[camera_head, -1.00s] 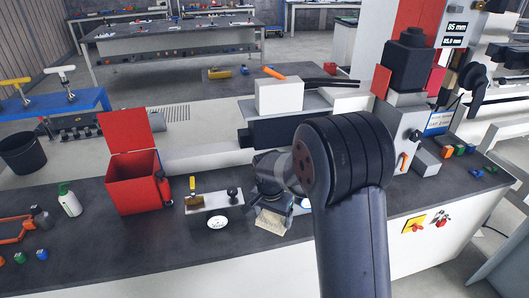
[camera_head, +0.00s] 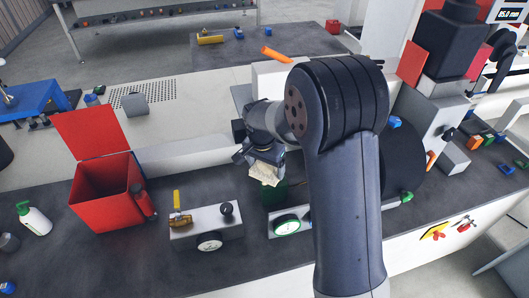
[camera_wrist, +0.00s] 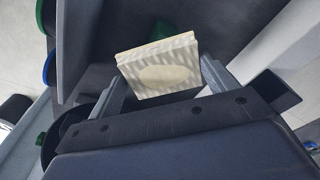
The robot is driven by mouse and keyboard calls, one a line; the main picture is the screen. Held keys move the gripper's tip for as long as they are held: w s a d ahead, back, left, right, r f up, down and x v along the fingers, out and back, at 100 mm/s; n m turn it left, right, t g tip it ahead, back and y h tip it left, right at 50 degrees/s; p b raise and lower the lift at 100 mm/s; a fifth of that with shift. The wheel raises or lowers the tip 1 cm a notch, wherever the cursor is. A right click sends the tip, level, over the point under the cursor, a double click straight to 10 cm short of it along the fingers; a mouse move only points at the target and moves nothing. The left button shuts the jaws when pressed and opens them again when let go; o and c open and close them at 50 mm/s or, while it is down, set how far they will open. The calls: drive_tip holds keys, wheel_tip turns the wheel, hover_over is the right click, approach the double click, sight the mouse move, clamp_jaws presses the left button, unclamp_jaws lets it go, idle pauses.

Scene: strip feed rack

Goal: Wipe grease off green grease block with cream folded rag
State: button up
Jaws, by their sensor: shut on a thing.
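My gripper (camera_head: 262,160) is shut on the cream folded rag (camera_head: 266,174), above the dark bench. In the wrist view the rag (camera_wrist: 160,68) sits between the two fingers, its broad pale face towards the camera. A dark green block (camera_head: 274,196), which looks like the green grease block, is on the bench just below the rag and behind a plate with a green-rimmed dial. A green patch also shows past the rag in the wrist view (camera_wrist: 160,28), mostly hidden by it. The rag appears apart from the block. I cannot make out grease on it.
The green-rimmed dial plate (camera_head: 288,224) is in front of the block. A grey box with a white dial (camera_head: 208,222) stands to its left, then an open red bin (camera_head: 100,200) and a white bottle (camera_head: 36,220). A large dark disc (camera_head: 403,160) stands right of my arm.

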drive_tip(key=shift+f+b, duration=0.1)
drive_tip(key=shift+b, duration=0.2)
drive_tip(key=b, duration=0.4)
hover_over(269, 187)
drive_tip(key=a, duration=0.1)
drive_tip(key=shift+s+a+f, duration=0.1)
drive_tip(key=shift+s+f, duration=0.05)
drive_tip(key=shift+f, duration=1.2)
drive_tip(key=shift+s+f, duration=0.15)
drive_tip(key=shift+f, duration=1.2)
drive_tip(key=shift+f+b, duration=0.75)
drive_tip(key=shift+r, duration=0.1)
drive_tip(key=shift+w+d, duration=0.1)
drive_tip(key=shift+d, duration=0.4)
drive_tip(key=shift+a, duration=1)
drive_tip(key=shift+d+b, duration=0.3)
drive_tip(key=shift+d, duration=0.7)
drive_tip(key=shift+a, duration=0.15)
